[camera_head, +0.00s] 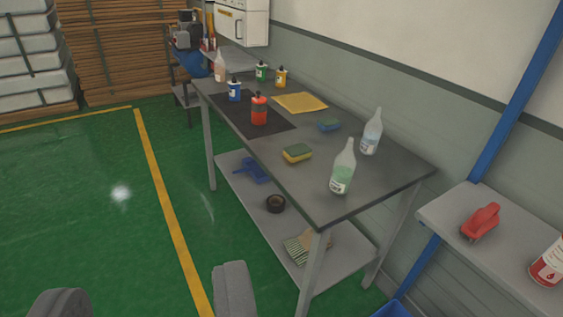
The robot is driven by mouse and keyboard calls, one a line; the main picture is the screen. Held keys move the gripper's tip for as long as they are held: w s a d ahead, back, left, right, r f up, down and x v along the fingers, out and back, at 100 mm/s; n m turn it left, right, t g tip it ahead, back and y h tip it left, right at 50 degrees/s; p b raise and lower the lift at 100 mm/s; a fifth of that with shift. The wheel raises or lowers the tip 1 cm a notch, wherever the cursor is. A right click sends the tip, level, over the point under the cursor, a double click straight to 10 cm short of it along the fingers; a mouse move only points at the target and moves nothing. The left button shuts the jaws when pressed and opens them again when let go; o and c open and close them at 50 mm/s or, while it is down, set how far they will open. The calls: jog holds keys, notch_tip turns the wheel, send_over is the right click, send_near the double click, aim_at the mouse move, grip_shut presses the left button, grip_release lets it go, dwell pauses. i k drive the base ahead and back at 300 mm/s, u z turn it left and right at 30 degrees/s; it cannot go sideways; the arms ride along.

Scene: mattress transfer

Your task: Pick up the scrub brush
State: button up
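A red object with a raised handle, which looks like the scrub brush (482,222), lies on the grey shelf (452,210) at the right. Its underside is hard to make out.
A grey workbench (393,180) with bottles and sponges stands between my gripper and the wall. Its lower shelf (240,192) holds a blue dustpan-like item. A red-and-white can (548,262) stands right of the brush. Green floor is clear at left.

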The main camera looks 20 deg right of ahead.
aim_at(483, 220)
jog(key=z, duration=0.4)
jog(key=i, duration=1.1)
jog(key=z, duration=0.4)
